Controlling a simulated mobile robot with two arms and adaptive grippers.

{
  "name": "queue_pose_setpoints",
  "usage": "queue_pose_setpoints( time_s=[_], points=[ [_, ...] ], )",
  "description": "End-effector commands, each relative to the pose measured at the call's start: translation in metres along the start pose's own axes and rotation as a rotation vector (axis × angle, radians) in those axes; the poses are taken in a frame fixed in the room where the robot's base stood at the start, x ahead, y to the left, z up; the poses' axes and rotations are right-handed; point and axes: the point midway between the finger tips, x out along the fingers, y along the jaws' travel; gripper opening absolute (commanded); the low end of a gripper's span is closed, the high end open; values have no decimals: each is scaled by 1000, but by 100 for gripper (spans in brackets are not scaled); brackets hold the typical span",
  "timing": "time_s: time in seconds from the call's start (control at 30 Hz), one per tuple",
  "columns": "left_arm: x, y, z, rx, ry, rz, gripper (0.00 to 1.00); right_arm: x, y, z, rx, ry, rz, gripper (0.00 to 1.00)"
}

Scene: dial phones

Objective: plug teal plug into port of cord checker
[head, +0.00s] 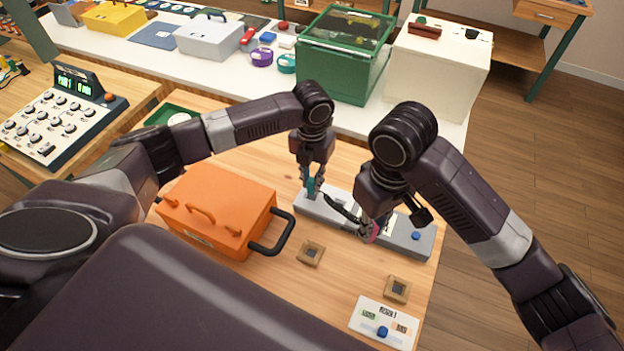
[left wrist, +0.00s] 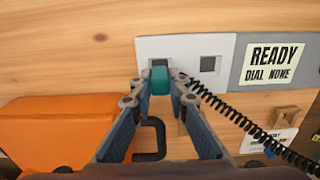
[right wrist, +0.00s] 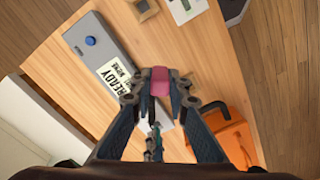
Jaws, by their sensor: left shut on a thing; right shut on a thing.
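The cord checker is a long box with a grey body (head: 408,241) and a white end (head: 312,208). Its sign reads READY, DIAL NONE in the left wrist view (left wrist: 272,62). My left gripper (head: 311,190) is shut on the teal plug (left wrist: 160,79), over the white end; a square port (left wrist: 208,64) shows to its right. A black coiled cord (left wrist: 225,108) runs off to the right. My right gripper (head: 371,234) is shut on a pink plug (right wrist: 160,82) by the checker's grey part.
An orange toolbox (head: 222,210) with a black handle stands left of the checker. Two wooden square holders (head: 310,253) (head: 397,290) and a white card with a blue knob (head: 384,322) lie in front. A green case (head: 340,75) stands on the white counter behind.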

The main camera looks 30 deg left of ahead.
Motion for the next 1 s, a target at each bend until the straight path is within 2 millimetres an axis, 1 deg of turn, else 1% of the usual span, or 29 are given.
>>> queue_pose_setpoints(
  time_s=[0.33,1.0],
  points=[
    [1,0,0,0,0,0,0,0,0,0,0,0,0,0],
    [18,-1,0,0,1,0,0,0,0,0,0,0,0,0]
  ],
)
